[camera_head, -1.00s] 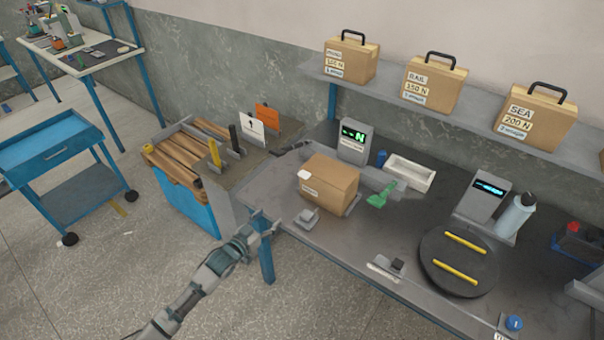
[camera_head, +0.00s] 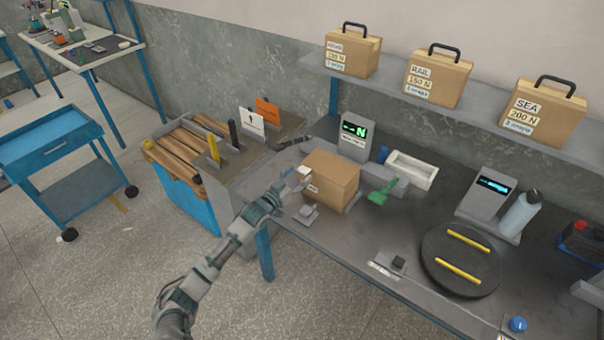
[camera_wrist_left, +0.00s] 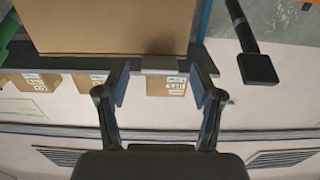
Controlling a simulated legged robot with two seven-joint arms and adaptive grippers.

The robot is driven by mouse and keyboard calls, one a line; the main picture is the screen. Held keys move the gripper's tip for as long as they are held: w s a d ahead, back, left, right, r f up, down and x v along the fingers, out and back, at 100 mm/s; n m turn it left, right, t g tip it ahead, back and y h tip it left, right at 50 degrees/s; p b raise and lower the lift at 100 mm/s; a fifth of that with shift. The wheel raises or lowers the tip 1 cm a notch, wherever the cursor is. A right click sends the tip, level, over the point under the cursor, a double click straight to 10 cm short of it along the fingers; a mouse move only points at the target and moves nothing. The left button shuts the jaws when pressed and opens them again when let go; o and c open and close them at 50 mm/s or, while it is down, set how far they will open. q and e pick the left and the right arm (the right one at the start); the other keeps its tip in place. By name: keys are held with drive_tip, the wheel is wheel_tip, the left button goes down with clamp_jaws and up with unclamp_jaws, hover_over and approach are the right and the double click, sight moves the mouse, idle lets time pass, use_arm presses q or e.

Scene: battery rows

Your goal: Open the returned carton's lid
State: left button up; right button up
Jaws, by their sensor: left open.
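The closed brown carton (camera_head: 333,180) sits on the grey bench, with a pale tab (camera_head: 304,172) at its upper left edge. My left gripper (camera_head: 290,182) is open, just left of the carton at about the height of that tab. In the left wrist view, the carton (camera_wrist_left: 110,25) fills the upper left, and my open left gripper (camera_wrist_left: 162,85) has its two fingers spread below it. A grey tab (camera_wrist_left: 165,64) at the carton's edge shows between the fingertips; I cannot tell whether they touch it. My right gripper is not in view.
A gauge with a green display (camera_head: 355,138) stands behind the carton. A green-handled tool (camera_head: 382,192) and white tray (camera_head: 412,170) are to its right. A small grey block (camera_head: 307,213) lies in front. A round dark turntable (camera_head: 461,262) is further right. Labelled cases stand on the shelf above.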

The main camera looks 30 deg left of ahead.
use_arm(q)
drive_tip(key=shift+w+d, duration=0.15)
drive_tip(key=shift+w, duration=1)
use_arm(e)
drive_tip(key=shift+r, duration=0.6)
use_arm(q)
drive_tip(key=shift+c, duration=1.4)
clamp_jaws()
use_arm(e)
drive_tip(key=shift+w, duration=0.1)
use_arm(q)
drive_tip(key=shift+r, duration=0.1)
